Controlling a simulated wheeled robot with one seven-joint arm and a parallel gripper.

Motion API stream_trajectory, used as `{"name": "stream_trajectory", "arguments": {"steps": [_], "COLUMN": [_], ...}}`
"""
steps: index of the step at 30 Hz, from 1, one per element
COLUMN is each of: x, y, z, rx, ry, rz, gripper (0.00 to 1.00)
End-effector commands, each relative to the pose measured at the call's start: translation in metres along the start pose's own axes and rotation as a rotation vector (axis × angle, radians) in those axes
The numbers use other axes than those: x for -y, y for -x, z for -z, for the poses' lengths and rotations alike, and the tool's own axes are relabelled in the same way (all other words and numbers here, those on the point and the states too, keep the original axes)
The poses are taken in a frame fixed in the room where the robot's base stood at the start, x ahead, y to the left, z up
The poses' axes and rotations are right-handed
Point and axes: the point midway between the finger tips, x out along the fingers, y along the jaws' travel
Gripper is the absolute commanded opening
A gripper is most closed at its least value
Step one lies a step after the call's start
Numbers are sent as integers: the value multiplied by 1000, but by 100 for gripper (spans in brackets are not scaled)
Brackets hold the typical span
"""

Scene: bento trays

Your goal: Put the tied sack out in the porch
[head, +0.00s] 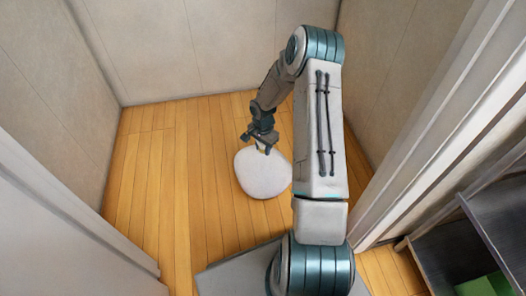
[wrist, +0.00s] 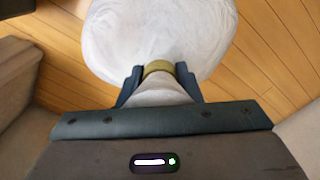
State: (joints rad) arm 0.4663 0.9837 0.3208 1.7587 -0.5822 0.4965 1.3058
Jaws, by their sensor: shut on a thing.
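The tied sack (head: 262,174) is white and rounded, with a yellow-brown band round its neck. In the head view it is below my gripper (head: 262,144), over the wooden floor of a small walled space. In the wrist view the sack (wrist: 160,38) fills the top middle, and my gripper (wrist: 160,82) has a finger on each side of its banded neck (wrist: 158,67). My gripper is shut on the neck. I cannot tell whether the sack's underside touches the floor.
The porch floor (head: 180,170) is bare wood around the sack, with plain walls behind and at both sides. White door frames stand at left (head: 70,215) and right (head: 440,130). A dark shelf (head: 440,250) with a green item (head: 488,286) is at the lower right.

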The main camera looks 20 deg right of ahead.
Motion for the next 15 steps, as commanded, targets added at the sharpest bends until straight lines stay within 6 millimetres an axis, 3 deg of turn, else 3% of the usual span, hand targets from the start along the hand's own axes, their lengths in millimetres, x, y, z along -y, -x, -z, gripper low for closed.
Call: {"name": "stream_trajectory", "arguments": {"steps": [3,14,15], "x": [0,0,0], "y": [-15,-17,-17], "z": [0,0,0], "rx": [0,-1,0], "ry": [-1,0,0], "rz": [2,1,0], "gripper": [0,0,42]}}
